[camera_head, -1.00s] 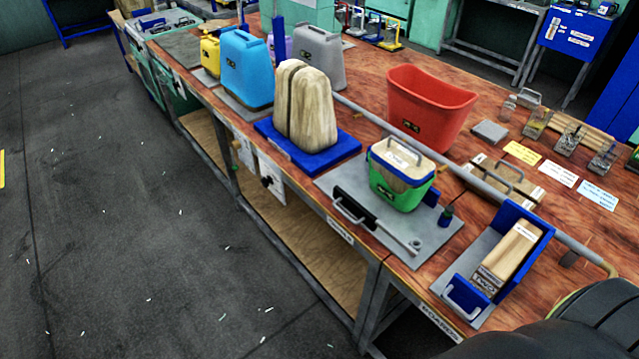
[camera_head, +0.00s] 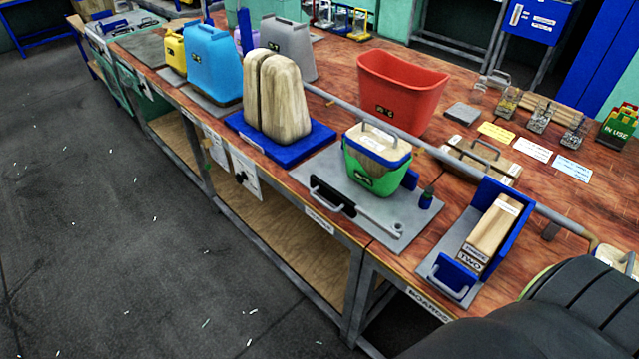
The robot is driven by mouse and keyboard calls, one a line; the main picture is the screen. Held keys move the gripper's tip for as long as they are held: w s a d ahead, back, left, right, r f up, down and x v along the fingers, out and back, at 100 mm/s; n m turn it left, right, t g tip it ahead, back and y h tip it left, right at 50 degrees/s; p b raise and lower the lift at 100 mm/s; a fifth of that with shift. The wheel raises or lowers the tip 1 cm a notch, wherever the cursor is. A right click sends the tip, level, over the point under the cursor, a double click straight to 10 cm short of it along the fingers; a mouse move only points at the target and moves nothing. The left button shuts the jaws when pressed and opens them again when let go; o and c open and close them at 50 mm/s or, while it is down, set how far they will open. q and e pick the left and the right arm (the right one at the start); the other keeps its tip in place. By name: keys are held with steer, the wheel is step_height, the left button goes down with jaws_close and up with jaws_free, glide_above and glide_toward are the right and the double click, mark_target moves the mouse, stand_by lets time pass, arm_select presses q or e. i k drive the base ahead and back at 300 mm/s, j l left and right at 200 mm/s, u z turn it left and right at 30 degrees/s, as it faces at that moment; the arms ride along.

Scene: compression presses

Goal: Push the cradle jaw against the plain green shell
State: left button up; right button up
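The green shell (camera_head: 372,181) stands upright on a grey plate at the middle right of the bench. A wooden block with a grey handle (camera_head: 378,142) and a blue band sits in its top. A black bar with a grey handle (camera_head: 333,200), perhaps the cradle jaw, lies on the plate at the shell's near left side, apart from it. A blue piece (camera_head: 411,178) shows behind the shell on its right, partly hidden. A dark part of my own body fills the lower right. Neither gripper is in view.
A wooden split form (camera_head: 277,95) on a blue base stands left of the shell, and a red bin (camera_head: 400,92) behind it. A blue frame holding boards (camera_head: 495,230) is at the right. A long grey rail runs behind the shell.

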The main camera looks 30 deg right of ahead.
mark_target(342, 202)
steer(key=z, duration=1.3)
